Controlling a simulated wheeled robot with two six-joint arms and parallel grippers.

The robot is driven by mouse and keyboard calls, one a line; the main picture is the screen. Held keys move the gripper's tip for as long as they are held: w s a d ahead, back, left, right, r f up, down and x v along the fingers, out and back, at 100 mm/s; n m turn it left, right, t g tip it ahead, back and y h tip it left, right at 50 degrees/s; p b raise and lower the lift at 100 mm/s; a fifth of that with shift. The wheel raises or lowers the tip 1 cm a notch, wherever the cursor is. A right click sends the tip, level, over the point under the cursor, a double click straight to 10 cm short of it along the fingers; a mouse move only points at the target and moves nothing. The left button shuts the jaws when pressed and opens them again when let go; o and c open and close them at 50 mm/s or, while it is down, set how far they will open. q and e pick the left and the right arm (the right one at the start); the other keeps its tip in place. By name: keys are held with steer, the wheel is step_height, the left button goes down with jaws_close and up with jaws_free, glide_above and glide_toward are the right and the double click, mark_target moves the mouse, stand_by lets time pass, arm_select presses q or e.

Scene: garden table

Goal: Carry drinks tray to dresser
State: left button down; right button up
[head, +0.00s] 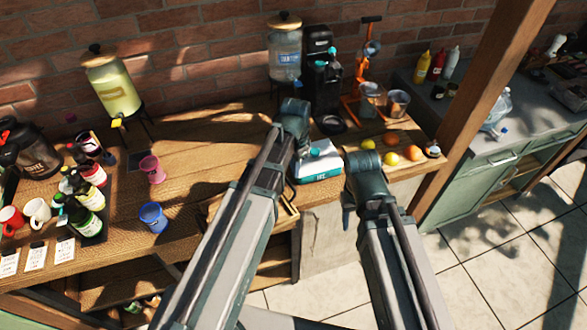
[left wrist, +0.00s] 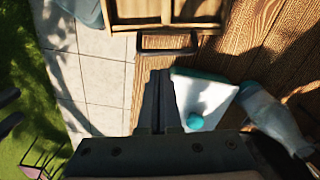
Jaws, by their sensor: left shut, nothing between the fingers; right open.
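A light wooden tray-like frame (head: 288,216) shows at the front edge of the wooden counter, partly hidden behind my left arm. A slatted wooden piece with a raised bar (left wrist: 166,12) shows at the top of the left wrist view; I cannot tell whether it is the drinks tray. My left gripper (left wrist: 160,82) is shut and empty, beside a white box with a teal knob (left wrist: 208,100). In the head view my left gripper (head: 297,172) is mostly hidden by its arm. My right gripper (head: 348,222) is open, low in front of the counter, and mostly hidden.
Green bottles (head: 84,215), mugs (head: 38,210) and cups stand at the counter's left. The white and teal box (head: 318,165), fruit (head: 391,158) and dispensers stand nearer the middle. A wooden post (head: 480,100) separates the counter from a green cabinet (head: 470,180) at right.

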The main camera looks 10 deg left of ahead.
arm_select(q)
step_height(320, 180, up, 4)
steer(key=shift+f+p, duration=0.15)
steer(key=shift+p, duration=1.1)
steer(key=c, duration=1.5)
jaws_free()
steer(key=shift+f, duration=0.1)
steer(key=o, duration=0.7)
steer(key=shift+n+y, duration=0.3)
steer(key=shift+n, duration=0.6)
steer(key=s+d+f+b, duration=0.1)
steer(key=s, duration=0.1)
steer(key=s+d+f+b, duration=0.1)
steer(key=s+f+b, duration=0.1)
steer(key=s+d+f+b, duration=0.2)
steer(key=s, duration=0.1)
steer(key=shift+f, duration=0.15)
steer(key=shift+o, duration=0.2)
steer(key=s+d+f+n+b, duration=0.2)
steer(key=s+f+b, duration=0.1)
steer(key=s, duration=0.4)
steer(key=shift+d+f+n+y+b, duration=0.2)
steer(key=shift+d+n+y+b, duration=0.2)
steer(key=shift+b, duration=0.1)
arm_select(e)
steer(key=f, duration=0.5)
steer(key=shift+a+f, duration=0.15)
steer(key=shift+a, duration=0.1)
